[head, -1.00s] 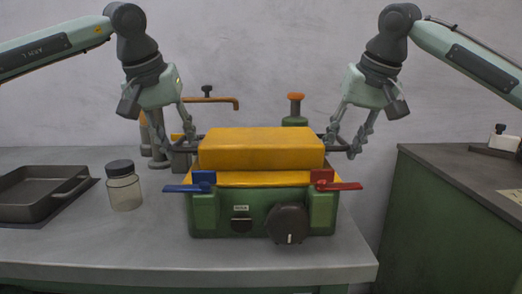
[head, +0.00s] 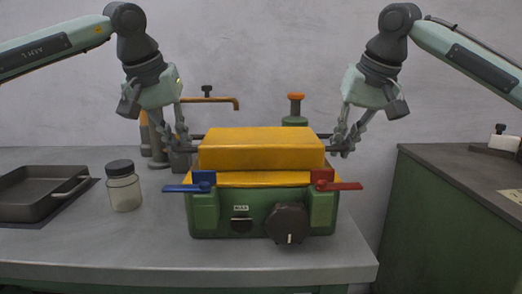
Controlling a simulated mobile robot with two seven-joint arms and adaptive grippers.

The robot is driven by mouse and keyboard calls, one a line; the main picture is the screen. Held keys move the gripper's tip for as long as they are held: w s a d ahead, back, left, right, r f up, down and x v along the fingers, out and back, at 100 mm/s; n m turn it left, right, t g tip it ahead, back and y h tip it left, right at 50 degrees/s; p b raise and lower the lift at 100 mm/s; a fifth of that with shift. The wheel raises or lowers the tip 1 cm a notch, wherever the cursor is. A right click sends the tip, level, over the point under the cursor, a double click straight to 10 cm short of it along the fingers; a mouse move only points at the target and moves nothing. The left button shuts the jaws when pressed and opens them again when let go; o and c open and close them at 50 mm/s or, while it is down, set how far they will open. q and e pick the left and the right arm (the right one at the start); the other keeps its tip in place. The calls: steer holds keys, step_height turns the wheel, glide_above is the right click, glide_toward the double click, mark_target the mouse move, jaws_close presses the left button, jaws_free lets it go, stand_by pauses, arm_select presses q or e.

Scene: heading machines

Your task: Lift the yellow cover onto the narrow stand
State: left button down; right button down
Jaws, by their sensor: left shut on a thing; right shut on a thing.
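The yellow cover (head: 262,150) sits level on top of the green machine (head: 262,212), at the middle of the head view. Dark handle bars stick out from its left and right sides. My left gripper (head: 182,147) is shut on the left handle. My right gripper (head: 339,147) is shut on the right handle. The fingers partly hide both handles. I cannot tell for certain which thing is the narrow stand; a green-sided bench with a dark top (head: 455,185) stands at the right, apart from the machine's table.
A blue lever (head: 185,188) and a red lever (head: 340,187) stick out at the machine's front, with a black knob (head: 288,223) below. A jar (head: 123,188) and a dark tray (head: 40,207) are at the left. An orange-topped green post (head: 296,108) and a pipe (head: 222,101) stand behind.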

arm_select(q)
steer(key=shift+r, duration=0.15)
arm_select(e)
steer(key=shift+r, duration=0.15)
